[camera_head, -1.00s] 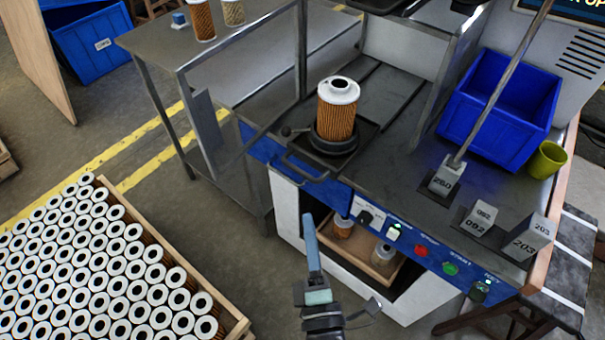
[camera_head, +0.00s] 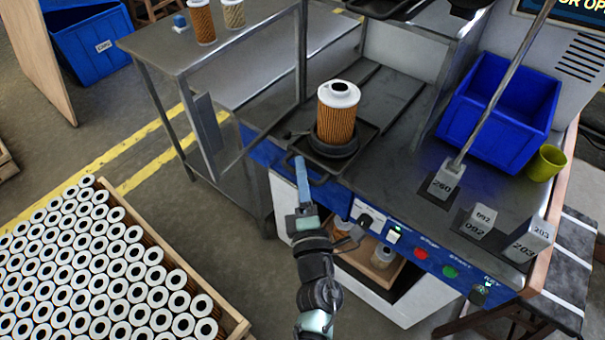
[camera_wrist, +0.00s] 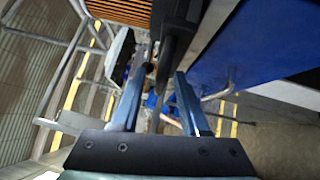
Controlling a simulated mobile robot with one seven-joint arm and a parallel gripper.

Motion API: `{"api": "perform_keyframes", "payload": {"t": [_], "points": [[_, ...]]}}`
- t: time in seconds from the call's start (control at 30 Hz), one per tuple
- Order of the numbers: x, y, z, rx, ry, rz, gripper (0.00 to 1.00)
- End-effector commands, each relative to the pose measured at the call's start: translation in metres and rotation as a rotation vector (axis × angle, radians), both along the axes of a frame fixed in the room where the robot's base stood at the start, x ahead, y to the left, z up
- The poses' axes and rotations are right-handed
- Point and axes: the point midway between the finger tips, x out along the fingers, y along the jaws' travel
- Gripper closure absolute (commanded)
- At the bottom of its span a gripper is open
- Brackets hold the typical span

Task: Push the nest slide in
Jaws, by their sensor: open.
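The nest slide (camera_head: 368,136) is a dark plate with a round nest and a loop handle (camera_head: 318,180) at its front, projecting at the bench's blue front edge. An orange pleated filter cartridge (camera_head: 336,122) with a white cap stands upright in the nest. My gripper (camera_head: 302,172) is at the handle's left side in the head view and partly covers it. In the wrist view its two fingers (camera_wrist: 158,80) are apart, with a dark bar-like part just beyond and between them. Whether they touch the handle cannot be told. Part of the cartridge shows at the top (camera_wrist: 122,10).
A blue bin (camera_head: 500,112), a yellow-green cup (camera_head: 546,162) and numbered weight blocks (camera_head: 447,178) stand on the bench to the right. A guard post (camera_head: 301,60) rises left of the slide. A control panel (camera_head: 425,250) runs along the front. The bench behind the nest is clear.

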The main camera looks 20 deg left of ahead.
Motion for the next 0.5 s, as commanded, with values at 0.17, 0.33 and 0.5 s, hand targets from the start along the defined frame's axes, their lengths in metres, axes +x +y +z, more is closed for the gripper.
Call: {"api": "perform_keyframes", "payload": {"t": [0.17, 0.33, 0.5], "points": [[-0.0002, -0.0001, 0.0001, 0.0, 0.0, 0.0, 0.71], [-0.0003, -0.0003, 0.0001, 0.0, 0.0, 0.0, 1.0], [-0.0003, -0.0004, 0.0001, 0.0, 0.0, 0.0, 1.0]]}}
